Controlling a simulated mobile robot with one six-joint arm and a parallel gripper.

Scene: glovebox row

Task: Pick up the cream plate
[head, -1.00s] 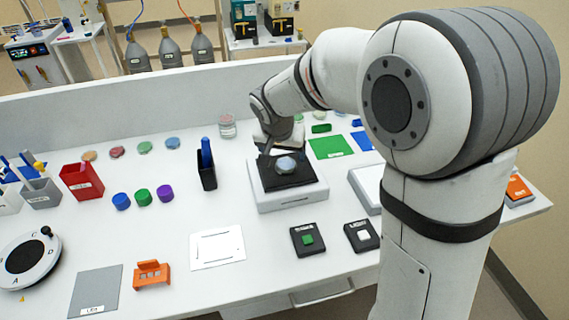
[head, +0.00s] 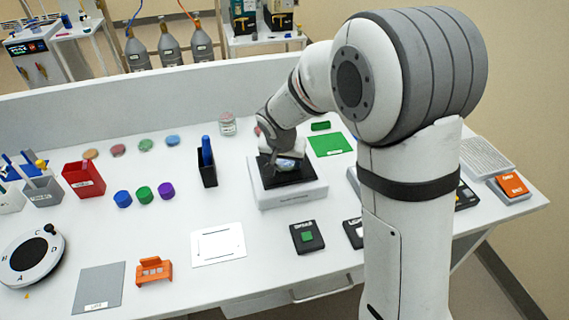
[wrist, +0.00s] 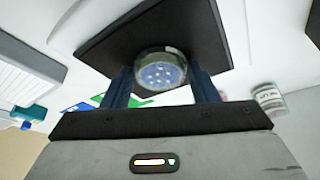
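A round clear-walled dish with a pale, blue-spotted face (wrist: 160,72) is on the black square pan (wrist: 100,48) of a white device (head: 292,197). In the head view, my gripper (head: 280,163) is low over that pan and partly hides the dish. In the wrist view, my gripper (wrist: 162,84) has its two dark fingers apart, one on each side of the dish. Whether they touch it is unclear. No plate looks plainly cream; the nearest in colour is a tan disc (head: 90,153) at the back left of the bench.
A black holder (head: 207,173) with a blue item stands just left of the device. A clear jar (head: 227,124) stands behind. A green mat (head: 329,145) lies to the right. Black button boxes (head: 306,237) are in front.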

